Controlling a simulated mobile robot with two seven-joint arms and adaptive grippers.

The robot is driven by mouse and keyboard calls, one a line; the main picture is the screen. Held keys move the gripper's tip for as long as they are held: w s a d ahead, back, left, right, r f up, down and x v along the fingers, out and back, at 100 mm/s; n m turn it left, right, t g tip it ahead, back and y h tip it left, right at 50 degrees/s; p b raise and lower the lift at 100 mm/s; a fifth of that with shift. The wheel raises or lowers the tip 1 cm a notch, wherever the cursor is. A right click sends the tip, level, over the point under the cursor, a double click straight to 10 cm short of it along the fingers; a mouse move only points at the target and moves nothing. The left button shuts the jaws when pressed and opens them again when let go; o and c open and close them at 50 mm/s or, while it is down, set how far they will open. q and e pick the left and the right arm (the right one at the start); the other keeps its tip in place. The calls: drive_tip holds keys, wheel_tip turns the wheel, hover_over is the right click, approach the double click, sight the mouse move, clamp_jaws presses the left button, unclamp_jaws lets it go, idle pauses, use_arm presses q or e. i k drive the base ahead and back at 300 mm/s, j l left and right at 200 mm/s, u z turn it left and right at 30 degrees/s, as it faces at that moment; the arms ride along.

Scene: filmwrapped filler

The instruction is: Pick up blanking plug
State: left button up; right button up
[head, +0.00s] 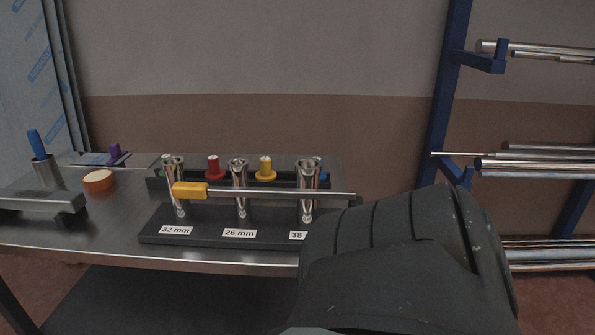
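Coloured plug-shaped pieces stand in a dark rack (222,183) on the metal bench: a red one (213,167) and a yellow one (265,168). A green piece (160,174) at the left and a blue piece (323,176) at the right are mostly hidden behind metal tubes. I cannot tell which is the blanking plug. My dark arm link (400,255) fills the lower right and covers the right end of the labelled stand. Neither of my grippers shows.
Upright tubes (240,205) stand on the black labelled stand (205,238); a yellow-handled rod (190,190) crosses before them. An orange disc (98,181), a purple-handled tool (116,152) and a blue-handled tool (37,145) are left. A blue rack (448,90) holds pipes at right.

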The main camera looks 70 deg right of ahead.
sight(265, 174)
drive_tip(key=k+l, duration=0.3)
drive_tip(key=k, duration=0.2)
drive_tip(key=k+l, duration=0.3)
drive_tip(key=k, duration=0.15)
